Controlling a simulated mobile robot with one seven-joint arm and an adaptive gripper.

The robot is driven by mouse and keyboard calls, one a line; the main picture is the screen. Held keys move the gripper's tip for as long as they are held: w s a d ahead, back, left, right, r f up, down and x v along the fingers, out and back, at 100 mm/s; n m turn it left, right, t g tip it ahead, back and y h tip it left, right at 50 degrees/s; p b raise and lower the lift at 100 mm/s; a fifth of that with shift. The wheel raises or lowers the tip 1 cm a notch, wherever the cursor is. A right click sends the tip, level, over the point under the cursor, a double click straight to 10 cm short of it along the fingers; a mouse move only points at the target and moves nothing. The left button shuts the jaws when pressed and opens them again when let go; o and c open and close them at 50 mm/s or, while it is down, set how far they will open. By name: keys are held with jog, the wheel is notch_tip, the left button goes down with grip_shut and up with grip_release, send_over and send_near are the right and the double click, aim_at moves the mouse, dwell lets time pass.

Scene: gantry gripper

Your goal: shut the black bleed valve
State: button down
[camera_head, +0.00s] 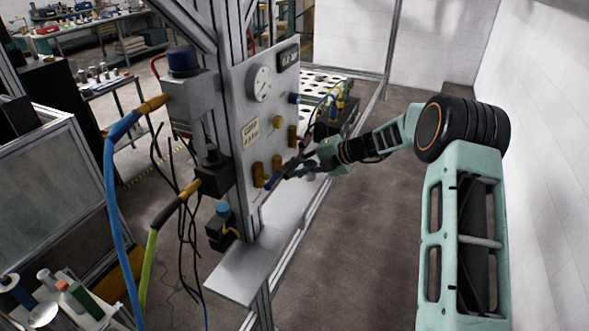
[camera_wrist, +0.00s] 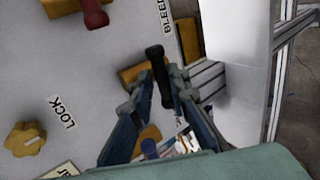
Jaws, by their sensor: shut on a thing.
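The black bleed valve's handle (camera_wrist: 156,57) is a short black lever in front of a brass body (camera_wrist: 131,73) on the grey panel. My gripper (camera_wrist: 161,82) has its two fingers on either side of this lever, closed on it. In the head view my gripper (camera_head: 281,174) reaches from the right to the lower part of the panel (camera_head: 243,90), beside the brass fittings. The fingers hide the valve's handle there. A BLEED label (camera_wrist: 166,14) is printed near the valve. The lever stands nearly upright in the wrist view.
A red-handled valve (camera_wrist: 94,13) and a yellow knob (camera_wrist: 25,139) by a LOCK label (camera_wrist: 61,112) are on the same panel. A gauge (camera_head: 260,83) sits higher up. A metal shelf (camera_head: 245,271) juts out below. The floor to the right is clear.

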jog(key=shift+d+f, duration=0.1)
jog(key=shift+f, duration=0.05)
dwell(0.3)
jog(key=c, duration=1.9)
grip_release()
jog(key=v, duration=1.2)
